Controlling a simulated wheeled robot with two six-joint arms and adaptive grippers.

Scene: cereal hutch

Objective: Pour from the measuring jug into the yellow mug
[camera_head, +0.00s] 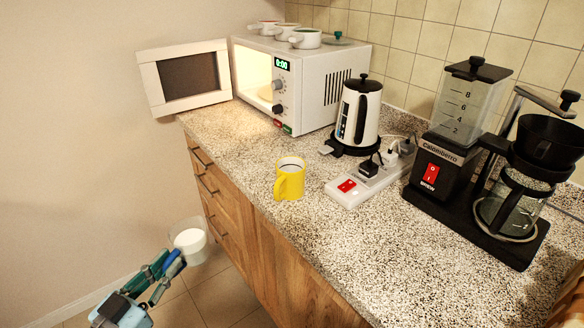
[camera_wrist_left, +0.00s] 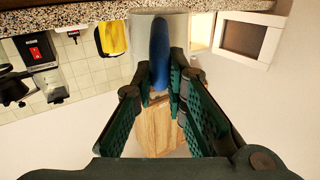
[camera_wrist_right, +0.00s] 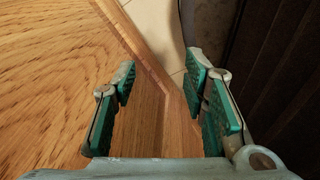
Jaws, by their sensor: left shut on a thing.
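The measuring jug (camera_head: 196,256) is a clear jug with a blue handle and white contents; it hangs in front of the drawers, lower than the counter top and left of it. My left gripper (camera_head: 172,262) is shut on its blue handle, which also shows between the fingers in the left wrist view (camera_wrist_left: 160,55). The jug looks about upright. The yellow mug (camera_head: 290,180) stands upright near the counter's front edge, up and right of the jug; it also shows in the left wrist view (camera_wrist_left: 112,38). My right gripper (camera_wrist_right: 162,98) is open and empty beside a wooden surface.
A microwave (camera_head: 305,88) with its door (camera_head: 188,76) open stands at the back left, with several pots on top. A kettle (camera_head: 358,112), a power strip (camera_head: 365,183) and a coffee maker (camera_head: 440,165) stand behind and right of the mug.

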